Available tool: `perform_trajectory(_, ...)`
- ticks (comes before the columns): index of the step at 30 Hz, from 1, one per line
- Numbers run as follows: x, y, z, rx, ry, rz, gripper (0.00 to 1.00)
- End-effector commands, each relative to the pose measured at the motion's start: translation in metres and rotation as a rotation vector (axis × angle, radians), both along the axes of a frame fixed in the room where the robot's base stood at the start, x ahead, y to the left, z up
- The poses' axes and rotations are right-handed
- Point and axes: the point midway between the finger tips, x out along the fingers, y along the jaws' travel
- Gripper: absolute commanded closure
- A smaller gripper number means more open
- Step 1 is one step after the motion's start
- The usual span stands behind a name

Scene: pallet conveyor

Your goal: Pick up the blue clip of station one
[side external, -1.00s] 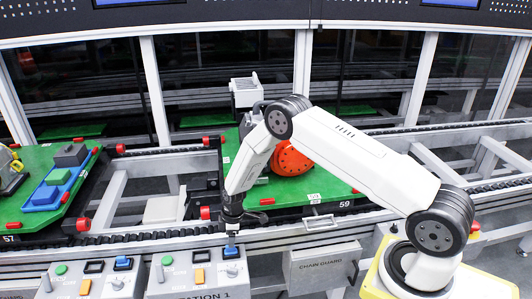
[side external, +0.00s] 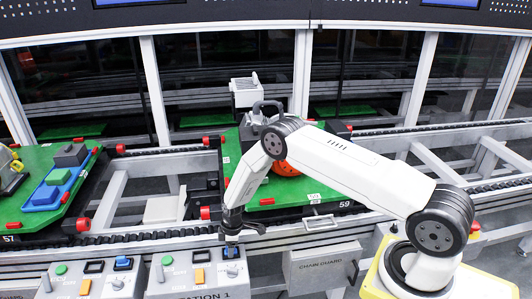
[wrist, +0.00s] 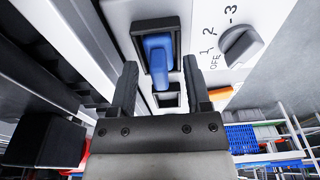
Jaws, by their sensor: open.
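The blue clip (side external: 231,252) sits in a black-framed slot on the station 1 panel (side external: 200,275). In the wrist view the blue clip (wrist: 159,50) is upright in its slot, with a narrow tab toward my gripper. My gripper (side external: 232,240) is just over the clip, pointing down. In the wrist view my open gripper (wrist: 160,68) has one dark finger on each side of the clip's tab, with a gap visible on both sides. Whether the fingertips touch the panel cannot be told.
A rotary knob (wrist: 240,45) stands right of the clip in the wrist view. An orange button (side external: 199,275) is on the same panel. Another panel with a blue piece (side external: 123,263) lies left. The conveyor rail (side external: 150,237) runs just behind. A chain guard box (side external: 322,266) is to the right.

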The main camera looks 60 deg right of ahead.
Motion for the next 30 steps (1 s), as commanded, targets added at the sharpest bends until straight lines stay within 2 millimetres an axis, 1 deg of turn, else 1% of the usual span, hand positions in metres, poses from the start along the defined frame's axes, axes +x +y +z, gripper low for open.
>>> perform_trajectory(10,0.0000,0.0000,0.0003,0.000,0.000,0.000,0.38)
perform_trajectory(11,0.0000,0.0000,0.0004,0.000,0.000,0.000,0.45)
perform_trajectory(12,0.0000,0.0000,0.0004,0.000,0.000,0.000,0.57)
perform_trajectory(14,0.0000,0.0000,0.0004,0.000,0.000,0.000,0.76)
perform_trajectory(15,0.0000,0.0000,0.0004,0.000,0.000,0.000,0.89)
perform_trajectory(16,0.0000,0.0000,0.0004,0.000,0.000,0.000,0.99)
perform_trajectory(17,0.0000,0.0000,0.0004,0.000,0.000,0.000,1.00)
perform_trajectory(30,-0.0005,0.0000,0.0030,0.000,0.001,0.000,1.00)
